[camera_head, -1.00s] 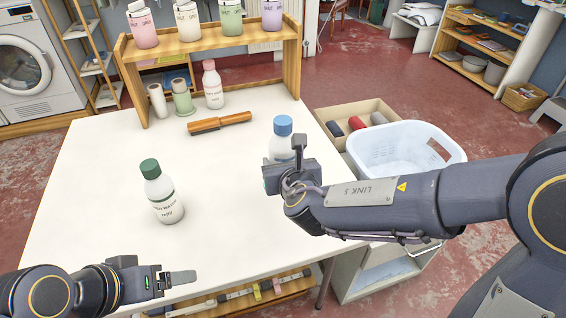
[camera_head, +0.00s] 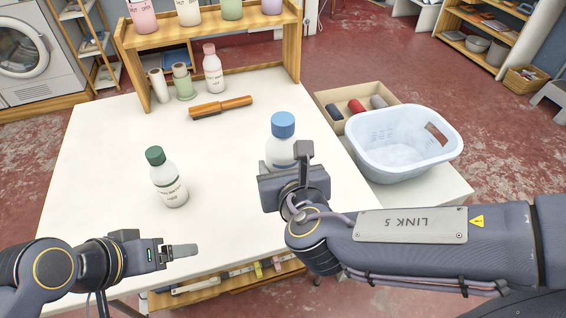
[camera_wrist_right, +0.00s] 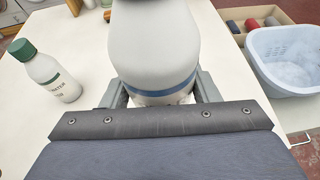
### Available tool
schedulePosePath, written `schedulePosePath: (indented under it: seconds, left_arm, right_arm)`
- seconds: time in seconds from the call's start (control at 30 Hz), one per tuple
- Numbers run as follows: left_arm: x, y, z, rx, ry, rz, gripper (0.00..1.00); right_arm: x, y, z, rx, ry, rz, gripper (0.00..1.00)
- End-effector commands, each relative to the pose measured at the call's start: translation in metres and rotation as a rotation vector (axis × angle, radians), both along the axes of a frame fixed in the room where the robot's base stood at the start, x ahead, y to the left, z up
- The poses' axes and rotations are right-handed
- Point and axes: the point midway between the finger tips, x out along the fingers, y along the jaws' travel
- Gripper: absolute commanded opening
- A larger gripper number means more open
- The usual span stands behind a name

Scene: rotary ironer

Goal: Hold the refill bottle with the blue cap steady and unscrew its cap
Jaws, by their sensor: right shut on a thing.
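The refill bottle (camera_head: 281,152) is white with a blue cap (camera_head: 283,124) and stands upright near the table's right side in the head view. My right gripper (camera_head: 294,178) is shut on its body, below the shoulder. The bottle body fills the top middle of the right wrist view (camera_wrist_right: 155,45), between the two fingers. The cap is out of that view. The bottle's base is hidden, so its height above the table is unclear. My left gripper (camera_head: 182,251) is at the table's front left, away from the bottle, seen side-on; its finger gap does not show.
A green-capped bottle (camera_head: 168,180) stands on the white table (camera_head: 110,150). Behind are an orange-handled tool (camera_head: 221,107), a pink-capped bottle (camera_head: 212,72), rolls, and a wooden shelf (camera_head: 130,75) with containers. A pale blue basket (camera_head: 405,150) stands to the right. The table's middle is clear.

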Motion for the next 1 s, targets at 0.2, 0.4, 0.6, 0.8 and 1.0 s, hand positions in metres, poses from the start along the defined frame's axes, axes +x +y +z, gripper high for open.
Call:
schedulePosePath:
  seconds: [0.2,0.4,0.6,0.8,1.0]
  left_arm:
    - [0.0,0.0,0.0,0.0,0.0,0.0,0.8]
    - [0.0,0.0,0.0,0.0,0.0,0.0,0.8]
    - [0.0,0.0,0.0,0.0,0.0,0.0,0.8]
    - [0.0,0.0,0.0,0.0,0.0,0.0,0.8]
    - [0.0,0.0,0.0,0.0,0.0,0.0,0.8]
  right_arm:
    - [0.0,0.0,0.0,0.001,0.0,0.0,0.21]
    - [0.0,0.0,0.0,0.001,0.0,0.0,0.14]
    - [0.006,-0.005,-0.003,0.0,0.002,-0.019,0.14]
    - [0.049,-0.05,-0.028,-0.001,0.01,-0.173,0.14]
    - [0.094,-0.121,-0.065,-0.001,0.009,-0.365,0.14]
